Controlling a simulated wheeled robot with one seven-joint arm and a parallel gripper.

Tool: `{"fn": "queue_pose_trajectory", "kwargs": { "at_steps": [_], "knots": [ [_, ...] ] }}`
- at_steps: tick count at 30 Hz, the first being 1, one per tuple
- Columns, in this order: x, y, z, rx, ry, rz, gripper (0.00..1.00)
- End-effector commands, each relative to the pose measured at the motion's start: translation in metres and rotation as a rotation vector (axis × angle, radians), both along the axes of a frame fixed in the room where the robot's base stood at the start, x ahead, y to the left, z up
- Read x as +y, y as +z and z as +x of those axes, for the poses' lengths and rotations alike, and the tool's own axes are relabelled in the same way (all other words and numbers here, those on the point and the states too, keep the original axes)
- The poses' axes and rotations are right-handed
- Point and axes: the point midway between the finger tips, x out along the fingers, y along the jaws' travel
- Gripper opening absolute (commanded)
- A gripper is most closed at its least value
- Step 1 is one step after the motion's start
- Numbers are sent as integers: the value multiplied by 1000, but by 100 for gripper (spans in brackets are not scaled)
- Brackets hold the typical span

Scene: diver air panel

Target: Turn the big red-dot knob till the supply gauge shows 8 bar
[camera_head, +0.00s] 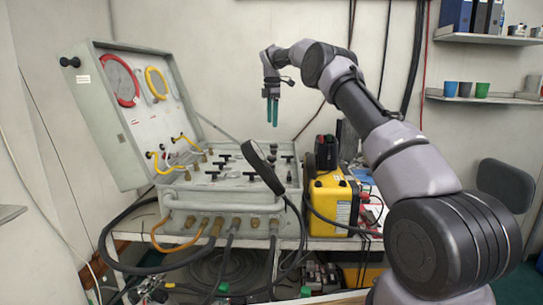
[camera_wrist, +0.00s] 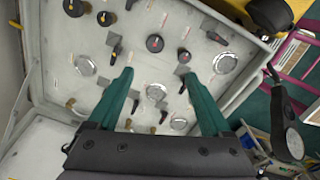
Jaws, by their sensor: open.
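The grey air panel (camera_head: 225,182) lies in an open case on the bench. In the wrist view, round black knobs with red or orange marks show on the panel: one near the top middle (camera_wrist: 155,43), one up and left of it (camera_wrist: 105,18), and one at the top edge (camera_wrist: 73,7). Several round dials, one at the right (camera_wrist: 225,63), are too small to read, and I cannot tell which is the supply gauge. My gripper (camera_head: 272,122) points down above the panel, its teal fingers (camera_wrist: 158,74) apart and empty.
The raised lid (camera_head: 140,125) holds a red-ringed and a yellow-ringed dial. A yellow box (camera_head: 332,203) stands to the right. Hoses hang in front.

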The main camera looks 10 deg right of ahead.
Motion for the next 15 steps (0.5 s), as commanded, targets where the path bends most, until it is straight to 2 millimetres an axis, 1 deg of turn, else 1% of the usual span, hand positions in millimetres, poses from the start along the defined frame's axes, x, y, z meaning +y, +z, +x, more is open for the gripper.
{"fn": "queue_pose_trajectory", "kwargs": {
  "at_steps": [1,4,6,11,14,15],
  "knots": [
    [1,-17,7,12,35,-1,83],
    [1,-38,15,31,92,-4,83],
    [1,-47,18,38,117,-4,83],
    [0,-59,20,44,135,-5,83],
    [-1,-72,19,46,135,-5,83],
    [-1,-79,18,47,135,-5,83]
  ]
}}
